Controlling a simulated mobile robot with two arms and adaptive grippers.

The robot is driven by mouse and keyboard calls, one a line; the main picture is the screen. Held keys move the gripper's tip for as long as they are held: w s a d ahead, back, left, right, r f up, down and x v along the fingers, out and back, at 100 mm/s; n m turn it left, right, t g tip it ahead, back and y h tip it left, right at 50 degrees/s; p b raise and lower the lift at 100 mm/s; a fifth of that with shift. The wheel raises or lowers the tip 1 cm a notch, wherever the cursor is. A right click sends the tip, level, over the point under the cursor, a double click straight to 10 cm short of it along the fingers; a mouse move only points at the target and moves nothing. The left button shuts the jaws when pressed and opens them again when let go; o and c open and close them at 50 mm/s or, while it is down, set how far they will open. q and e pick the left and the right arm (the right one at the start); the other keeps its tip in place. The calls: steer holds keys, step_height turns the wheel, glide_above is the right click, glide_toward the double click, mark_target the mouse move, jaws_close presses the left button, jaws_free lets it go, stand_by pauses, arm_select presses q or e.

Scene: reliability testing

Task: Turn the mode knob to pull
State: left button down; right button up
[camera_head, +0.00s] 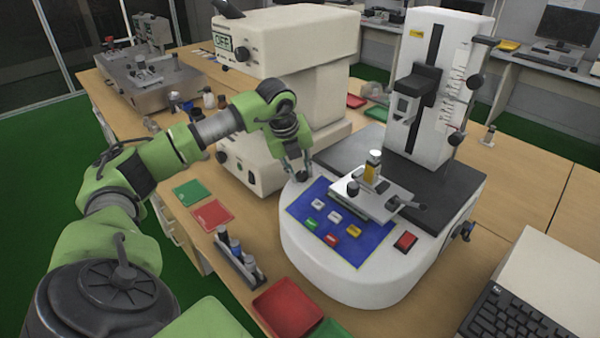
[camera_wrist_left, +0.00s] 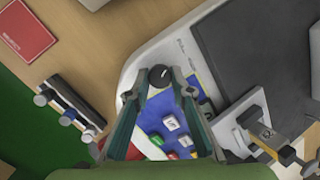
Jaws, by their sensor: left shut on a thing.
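The mode knob (camera_head: 302,177) is a small round black knob at the upper left corner of the blue control panel (camera_head: 335,241). This panel is on the white rounded base of the testing machine (camera_head: 385,283). My left gripper (camera_head: 297,165) reaches down onto the knob, with its fingers around it. In the left wrist view the knob (camera_wrist_left: 160,75) shows between the fingertips, with a pale mark on its top. The knob's mode labels are too small to read. My right gripper is in neither view.
A metal fixture (camera_head: 350,199) with a yellow block stands right of the panel's buttons. A red button (camera_head: 405,242) is at the base's right. A rack of small cylinders (camera_head: 238,262) and a red tray (camera_head: 287,309) lie in front. A cream machine (camera_head: 290,60) stands close behind my arm.

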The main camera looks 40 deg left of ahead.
arm_select(q)
steer(key=shift+r+n, duration=0.1)
steer(key=shift+n, duration=0.3)
steer(key=c, duration=1.8)
jaws_free()
steer(key=v, duration=1.2)
